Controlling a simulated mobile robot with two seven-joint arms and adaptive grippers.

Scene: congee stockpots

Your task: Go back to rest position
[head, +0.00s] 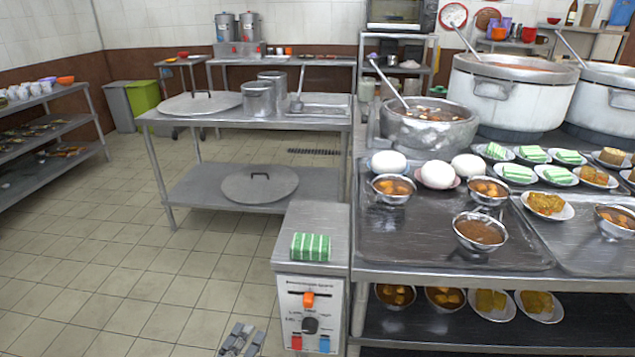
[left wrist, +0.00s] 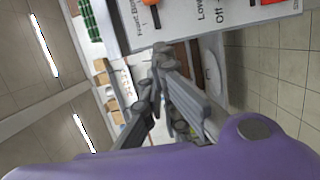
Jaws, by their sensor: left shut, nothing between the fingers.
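My left gripper (head: 242,337) shows at the bottom edge of the head view, above the tiled floor and to the left of the control box. It is shut and empty. In the left wrist view its grey fingers (left wrist: 153,72) stand in front of the control box's panel, which appears turned on its side. My right gripper is not in view.
The control box (head: 311,277) has an orange switch and a dark knob, with a green-striped block (head: 311,247) on top. To its right, a steel counter (head: 400,255) holds bowls, plates and stockpots. A steel table (head: 325,122) stands behind. The floor (head: 110,250) at left is clear.

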